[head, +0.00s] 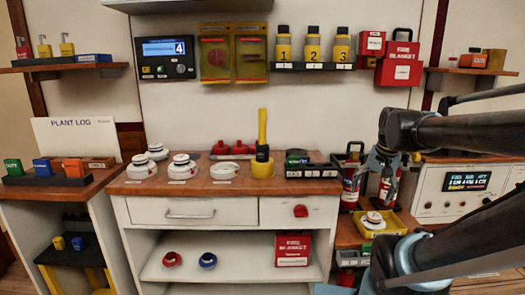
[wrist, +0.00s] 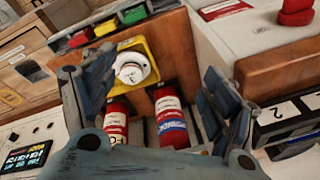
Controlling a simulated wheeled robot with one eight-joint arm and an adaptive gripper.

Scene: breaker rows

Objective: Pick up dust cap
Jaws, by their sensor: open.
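No part is clearly marked as the dust cap, so I cannot tell which piece it is. Candidates are round white detector-like pieces on the counter (head: 183,166) and one white domed piece (head: 375,220) in a yellow tray (head: 404,222). The domed piece also shows in the wrist view (wrist: 132,68), lying in the yellow tray (wrist: 152,50). My gripper (head: 374,168) is in front of the red extinguishers at the right. In the wrist view my gripper (wrist: 155,88) is open and empty, its fingers spread either side of the extinguishers and tray.
Two red extinguishers (wrist: 171,118) stand close in front of my gripper. Red (head: 172,259) and blue (head: 207,261) rings lie on the lower shelf.

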